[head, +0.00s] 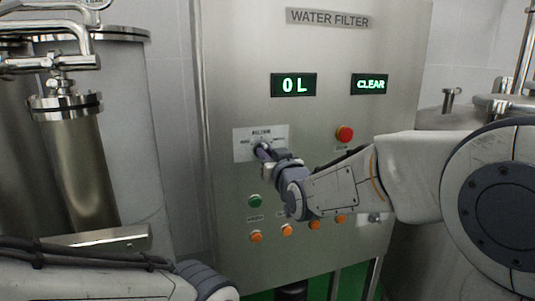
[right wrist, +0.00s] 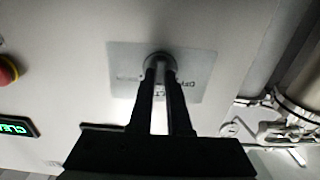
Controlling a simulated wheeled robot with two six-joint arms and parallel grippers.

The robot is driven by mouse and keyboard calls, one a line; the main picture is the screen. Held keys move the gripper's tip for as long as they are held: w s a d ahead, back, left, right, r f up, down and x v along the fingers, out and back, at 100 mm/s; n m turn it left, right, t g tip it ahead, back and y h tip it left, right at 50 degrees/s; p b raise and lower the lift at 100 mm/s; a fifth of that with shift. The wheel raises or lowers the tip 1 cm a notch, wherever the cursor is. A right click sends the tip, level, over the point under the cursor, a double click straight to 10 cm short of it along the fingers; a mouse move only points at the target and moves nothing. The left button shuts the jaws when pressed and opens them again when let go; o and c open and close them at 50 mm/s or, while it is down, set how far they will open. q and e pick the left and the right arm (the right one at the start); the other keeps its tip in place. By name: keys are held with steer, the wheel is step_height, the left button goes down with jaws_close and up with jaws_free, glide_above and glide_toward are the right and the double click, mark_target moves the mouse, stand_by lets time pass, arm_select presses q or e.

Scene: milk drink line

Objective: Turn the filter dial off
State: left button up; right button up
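The filter dial sits on a pale label plate (head: 243,152) on the steel panel, left of the red button. In the right wrist view the dial (right wrist: 160,59) is a dark round knob on the label plate (right wrist: 122,58), partly hidden by my fingers. My right gripper (head: 263,151) is at the dial, its fingers pointing into the panel. In the right wrist view its two dark fingers (right wrist: 161,77) stand close together on either side of the dial's grip, with a narrow gap between. The dial's pointer direction is hidden. My left arm enters low at the left; its gripper is outside the view.
The WATER FILTER panel (head: 240,60) shows "0 L" (head: 294,85) and "CLEAR" (head: 369,84). A red button (head: 344,134) is right of the dial. A green button (head: 255,201) and several orange buttons (head: 256,236) sit below. A steel tank (head: 75,150) with pipes stands left.

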jaws_close()
steer(key=shift+a+f+n+b, duration=0.1)
steer(key=shift+n+b, duration=4.2)
steer(key=shift+n, duration=1.6)
steer(key=o, duration=0.7)
jaws_free()
steer(key=shift+s, duration=0.15)
